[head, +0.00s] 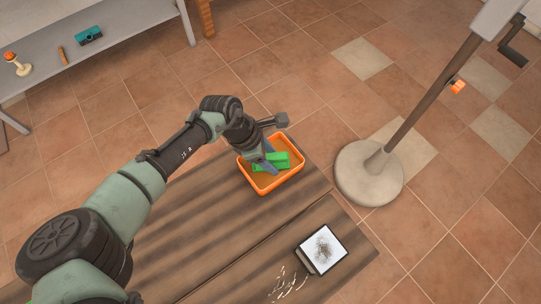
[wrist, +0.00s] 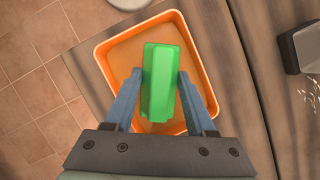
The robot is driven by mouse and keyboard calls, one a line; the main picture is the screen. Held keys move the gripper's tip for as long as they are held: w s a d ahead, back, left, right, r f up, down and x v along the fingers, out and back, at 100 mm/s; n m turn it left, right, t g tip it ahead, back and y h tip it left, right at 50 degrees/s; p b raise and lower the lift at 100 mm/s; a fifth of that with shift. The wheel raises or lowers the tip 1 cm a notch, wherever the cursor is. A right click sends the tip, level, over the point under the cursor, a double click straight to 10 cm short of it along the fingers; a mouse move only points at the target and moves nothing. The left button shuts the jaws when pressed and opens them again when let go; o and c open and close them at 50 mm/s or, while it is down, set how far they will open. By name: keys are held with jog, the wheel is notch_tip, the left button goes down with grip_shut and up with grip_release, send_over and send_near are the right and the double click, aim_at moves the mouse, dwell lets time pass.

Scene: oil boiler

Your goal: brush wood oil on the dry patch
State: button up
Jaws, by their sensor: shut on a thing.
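A green block-like applicator (head: 280,161) is held between the two blue-grey fingers of my gripper (head: 267,160). In the wrist view my gripper (wrist: 160,76) has a finger on each side of the green applicator (wrist: 158,95). The applicator is in or just above an orange tray (head: 285,182) with an amber-brown floor; whether it touches the bottom cannot be told. The tray's rim also shows in the wrist view (wrist: 207,88). The dry patch (head: 289,285), seen as pale streaks on the dark wood, lies at the lower edge of the head view.
A dark-framed white square with a dark smudge (head: 323,248) rests on the wooden top (head: 215,240). A stand with a round base (head: 368,175) rises at right. A grey bench (head: 125,45) at upper left holds small items. Bare wood lies between tray and patch.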

aim_at(281, 159)
jog(key=shift+s, duration=0.1)
notch_tip(281, 159, up, 7)
jog(key=p, duration=0.8)
dwell(0.8)
jog(key=shift+s+d+m, duration=0.15)
jog(key=shift+s+m, duration=0.05)
jog(key=shift+m, duration=0.3)
jog(key=s+r+m+g+y, duration=0.1)
jog(key=s+m, duration=0.3)
jog(key=m, duration=0.5)
jog(key=s+r+m+g+y, duration=0.2)
jog(key=s+m, duration=0.3)
jog(key=m, duration=0.4)
jog(key=shift+r+g+y, duration=0.25)
jog(key=shift+g+y, duration=0.45)
jog(key=shift+g, duration=0.2)
jog(key=shift+a, duration=0.2)
